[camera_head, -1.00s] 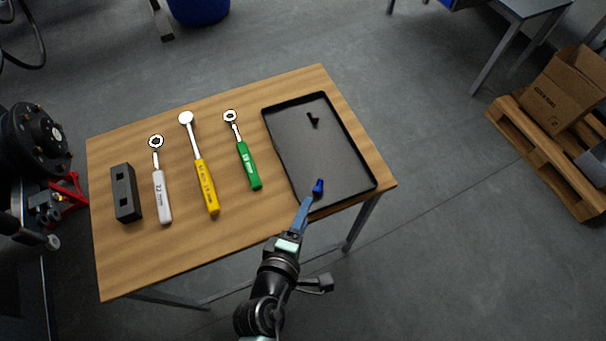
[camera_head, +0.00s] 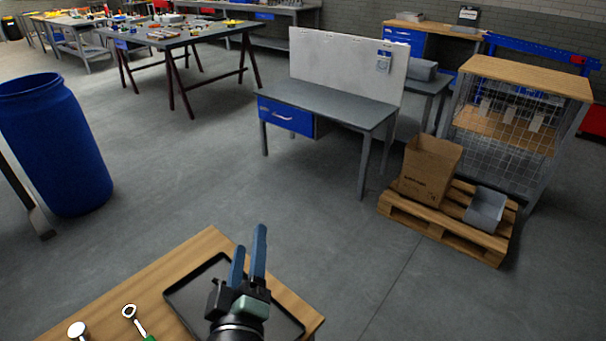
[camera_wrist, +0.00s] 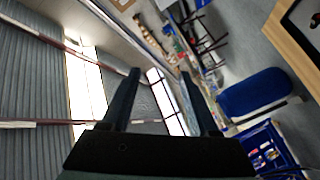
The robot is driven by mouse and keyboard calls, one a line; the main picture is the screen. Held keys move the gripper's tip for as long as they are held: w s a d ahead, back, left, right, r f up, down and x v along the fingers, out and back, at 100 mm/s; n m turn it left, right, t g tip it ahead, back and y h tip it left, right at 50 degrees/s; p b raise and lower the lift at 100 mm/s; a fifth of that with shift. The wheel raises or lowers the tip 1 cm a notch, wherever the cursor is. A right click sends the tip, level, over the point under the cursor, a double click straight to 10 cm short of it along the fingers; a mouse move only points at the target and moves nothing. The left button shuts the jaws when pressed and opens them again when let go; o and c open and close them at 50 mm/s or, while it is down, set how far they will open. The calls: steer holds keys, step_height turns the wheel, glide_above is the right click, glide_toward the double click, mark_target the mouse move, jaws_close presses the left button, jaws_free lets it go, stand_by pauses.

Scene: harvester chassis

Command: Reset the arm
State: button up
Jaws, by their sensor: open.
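My gripper (camera_head: 249,258) is raised in the head view, with its two blue fingers pointing up and apart. It is open and nothing is between the fingers. It appears in front of the black tray (camera_head: 187,292) on the wooden table (camera_head: 150,279) and hides part of the tray. In the wrist view my gripper (camera_wrist: 158,88) is also open and empty, facing out into the room.
A green-handled ratchet (camera_head: 131,313) and another tool's round head (camera_head: 78,330) lie on the table. A blue barrel (camera_head: 55,145) stands at left. A pallet (camera_head: 440,228) with a cardboard box (camera_head: 430,170) stands at right. The floor (camera_head: 330,220) between is clear.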

steer(key=d+r+m+t+h, duration=0.1)
steer(key=d+r+m+t, duration=0.15)
steer(key=r, duration=0.75)
steer(key=d+r+m+t, duration=0.2)
steer(key=r+m, duration=0.1)
steer(key=r, duration=0.8)
steer(key=s+d+r+m+t, duration=0.2)
steer(key=s+r, duration=0.3)
steer(key=r, duration=0.5)
steer(key=s+d+r+m+t, duration=0.2)
steer(key=s+r, duration=0.3)
steer(key=r, duration=0.5)
steer(key=shift+s+r+m+t, duration=0.2)
steer(key=shift+s+m+t, duration=0.2)
steer(key=shift+m+t, duration=0.2)
